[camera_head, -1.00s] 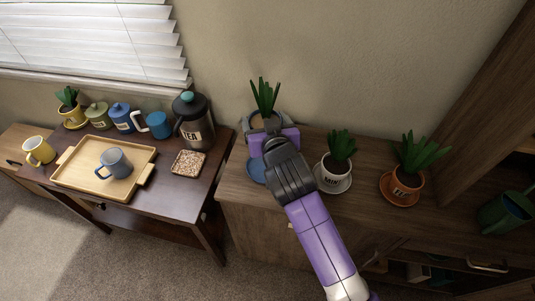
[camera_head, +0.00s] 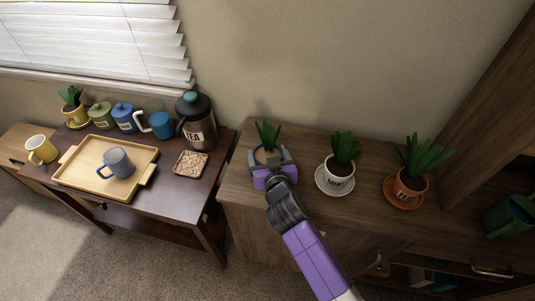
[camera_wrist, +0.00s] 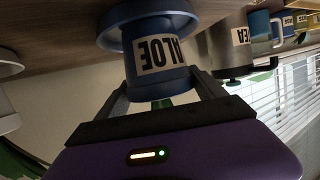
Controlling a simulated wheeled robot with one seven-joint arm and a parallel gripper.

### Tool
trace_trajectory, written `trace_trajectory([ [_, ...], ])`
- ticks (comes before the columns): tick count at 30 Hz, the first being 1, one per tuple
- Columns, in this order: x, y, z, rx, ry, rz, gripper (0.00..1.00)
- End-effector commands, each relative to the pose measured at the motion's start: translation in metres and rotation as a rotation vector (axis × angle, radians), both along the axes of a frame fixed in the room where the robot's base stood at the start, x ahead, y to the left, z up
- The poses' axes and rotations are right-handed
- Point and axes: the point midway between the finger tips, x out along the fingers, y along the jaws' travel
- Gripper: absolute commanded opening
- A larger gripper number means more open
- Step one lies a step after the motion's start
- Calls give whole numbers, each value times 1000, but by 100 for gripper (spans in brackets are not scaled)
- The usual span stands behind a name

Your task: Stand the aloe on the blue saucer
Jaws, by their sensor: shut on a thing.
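The aloe (camera_head: 267,133) is a green spiky plant in a blue pot labelled ALOE, seen upside down in the wrist view (camera_wrist: 160,82). My gripper (camera_head: 270,162) is shut on the pot, with a finger on each side of it in the wrist view. The blue saucer (camera_wrist: 108,32) lies against the wooden cabinet top, and the pot's base is at it, within its rim. I cannot tell for sure whether the base touches the saucer. In the head view my gripper hides the saucer and most of the pot.
To the right on the cabinet stand the mint (camera_head: 341,158) on a white saucer and another plant (camera_head: 411,172) on an orange saucer. A dark side table at left holds a tea press (camera_head: 196,122), a coaster (camera_head: 191,164) and a wooden tray (camera_head: 72,178).

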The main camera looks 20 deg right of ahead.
Motion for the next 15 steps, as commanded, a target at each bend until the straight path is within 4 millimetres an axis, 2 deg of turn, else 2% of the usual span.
trace_trajectory([
  [9, 1, 0, -2, 0, -4, 1, 15],
  [10, 0, 0, -3, 0, 0, 0, 81],
  [13, 0, 0, -2, 0, 0, 0, 100],
  [15, 0, 0, -2, 0, 0, 0, 100],
])
